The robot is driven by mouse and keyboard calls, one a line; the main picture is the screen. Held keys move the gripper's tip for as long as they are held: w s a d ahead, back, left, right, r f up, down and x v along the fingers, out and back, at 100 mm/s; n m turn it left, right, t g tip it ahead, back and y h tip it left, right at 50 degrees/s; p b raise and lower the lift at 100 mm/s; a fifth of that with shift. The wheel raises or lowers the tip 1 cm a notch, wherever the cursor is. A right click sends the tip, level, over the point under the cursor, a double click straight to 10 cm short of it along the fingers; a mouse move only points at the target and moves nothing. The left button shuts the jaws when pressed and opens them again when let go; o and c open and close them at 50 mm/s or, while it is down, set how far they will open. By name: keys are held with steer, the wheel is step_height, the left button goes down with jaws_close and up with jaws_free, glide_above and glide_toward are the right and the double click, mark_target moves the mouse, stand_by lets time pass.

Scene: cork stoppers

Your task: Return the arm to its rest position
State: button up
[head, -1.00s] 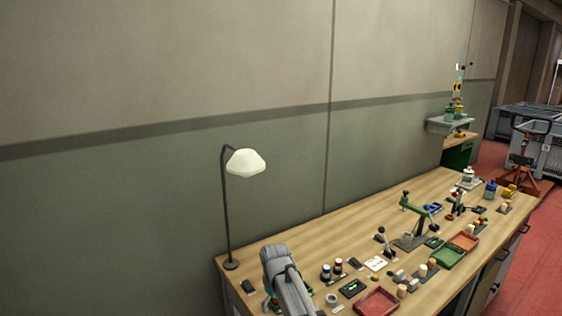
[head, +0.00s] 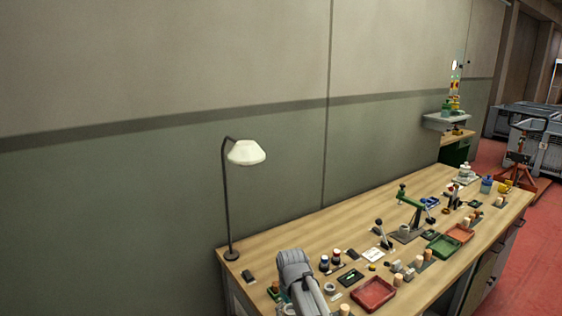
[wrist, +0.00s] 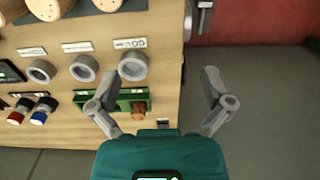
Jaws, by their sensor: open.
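My arm (head: 298,280) shows in the head view at the bottom, over the near left end of the workbench (head: 310,235). The gripper end cannot be made out there. In the wrist view my gripper (wrist: 160,88) is open, with its two grey fingers spread wide and nothing between them. It hangs over the edge of the bench (wrist: 165,55), with floor (wrist: 260,80) beyond on the right. Cork stoppers (wrist: 100,4) show at the top of the wrist view, partly cut off. One brown cork-like piece (wrist: 137,110) sits in a green holder (wrist: 118,100) near the left finger.
Several grey rings (wrist: 133,65) with labels lie on the bench near the gripper. A red tray (head: 373,293), a green tray (head: 443,247) and a green lever tool (head: 411,196) stand on the bench. A tall lamp (head: 229,205) stands at its back left.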

steer(key=s+d+f+m+b, duration=0.2)
steer(key=s+d, duration=0.1)
steer(key=d, duration=0.1)
steer(key=s+d+f+m+b, duration=0.2)
steer(key=s+d, duration=0.2)
steer(key=d, duration=0.1)
steer(key=s+d+f+m+b, duration=0.2)
steer(key=s+d, duration=0.2)
steer(key=d, duration=0.1)
steer(key=shift+s+d+f+m, duration=0.1)
steer(key=shift+f+m, duration=0.15)
steer(key=shift+m, duration=0.15)
stand_by(0.9)
